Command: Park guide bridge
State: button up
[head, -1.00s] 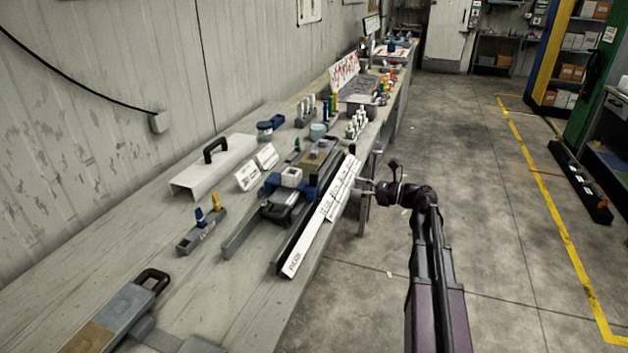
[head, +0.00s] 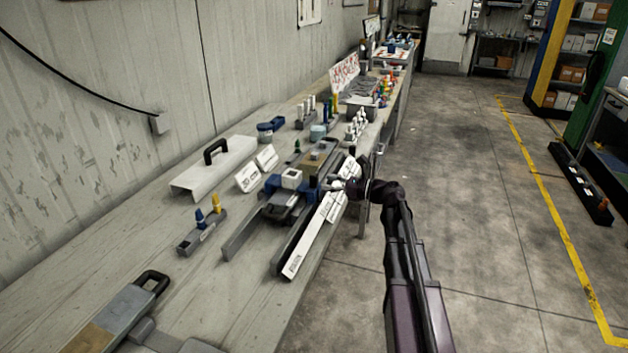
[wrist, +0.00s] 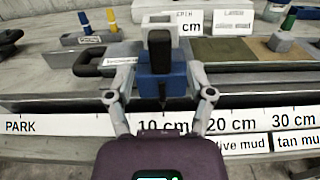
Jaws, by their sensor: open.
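The guide bridge, a blue block with a white top (head: 291,179), sits across the rails of the long fixture on the bench. In the wrist view the blue bridge body (wrist: 175,88) stands near the 10 cm mark, with a dark upright part in front of its white top. My gripper (wrist: 160,78) is open, with one finger on each side of the bridge; I cannot tell whether they touch it. In the head view my gripper (head: 328,184) is at the fixture's right side. The white scale strip (head: 303,252) reads PARK (wrist: 20,127) at its near end.
A grey tray-like cover with a black handle (head: 215,165) lies left of the fixture. White cards (head: 256,168) stand beside it. A small block holds blue and yellow pegs (head: 203,232). Several bottles and racks stand farther back. The floor right of the bench is open.

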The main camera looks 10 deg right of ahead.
aim_at(314, 179)
jog(key=shift+x, duration=2.45)
jog(key=shift+c, duration=0.2)
grip_shut()
